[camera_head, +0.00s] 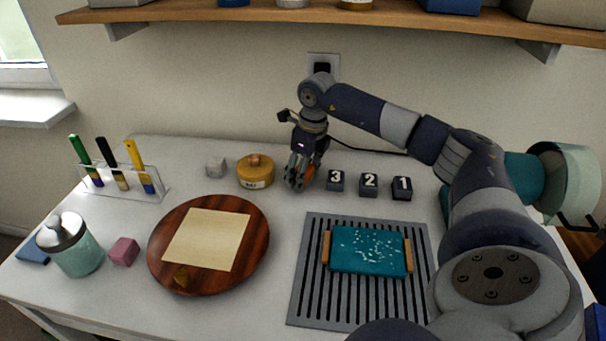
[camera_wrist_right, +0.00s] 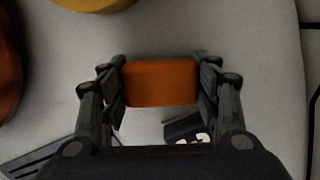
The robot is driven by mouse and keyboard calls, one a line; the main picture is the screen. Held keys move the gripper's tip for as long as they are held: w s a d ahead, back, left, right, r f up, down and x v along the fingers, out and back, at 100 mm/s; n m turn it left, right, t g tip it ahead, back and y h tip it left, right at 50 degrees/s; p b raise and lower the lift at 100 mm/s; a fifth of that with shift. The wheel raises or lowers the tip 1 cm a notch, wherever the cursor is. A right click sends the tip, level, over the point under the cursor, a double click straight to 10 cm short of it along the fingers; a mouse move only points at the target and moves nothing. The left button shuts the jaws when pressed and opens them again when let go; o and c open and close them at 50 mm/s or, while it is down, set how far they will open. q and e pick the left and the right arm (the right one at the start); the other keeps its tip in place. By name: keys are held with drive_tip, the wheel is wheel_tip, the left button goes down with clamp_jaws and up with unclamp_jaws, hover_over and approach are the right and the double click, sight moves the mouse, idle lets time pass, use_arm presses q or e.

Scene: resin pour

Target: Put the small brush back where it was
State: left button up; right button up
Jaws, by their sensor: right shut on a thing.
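My right gripper (camera_head: 299,182) is at the back middle of the white table, pointing down. It is shut on an orange block (camera_head: 313,172). The right wrist view shows the orange block (camera_wrist_right: 160,83) between the two fingers. Several slim tools with brush-like ends stand in a clear rack (camera_head: 162,193) at the back left: a green-handled one (camera_head: 80,148), a black-handled one (camera_head: 107,154) and a yellow-handled one (camera_head: 135,156). I cannot tell which is the small brush. The gripper is well to the right of the rack. My left gripper is not in view.
A round wooden board (camera_head: 163,247) and a slatted grey mat (camera_head: 308,272) bearing a teal tray (camera_head: 366,262) lie in front. A lidded jar (camera_head: 82,257) stands front left.

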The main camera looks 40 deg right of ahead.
sight(307, 171)
drive_tip(key=shift+f, duration=0.1)
drive_tip(key=o, duration=0.9)
drive_tip(key=shift+f, duration=0.1)
drive_tip(key=r, duration=0.5)
drive_tip(key=s+r, duration=0.1)
drive_tip(key=r, duration=0.2)
drive_tip(key=shift+s+d, duration=0.1)
drive_tip(key=shift+d, duration=0.05)
drive_tip(key=shift+f, duration=0.1)
drive_tip(key=shift+f, duration=0.1)
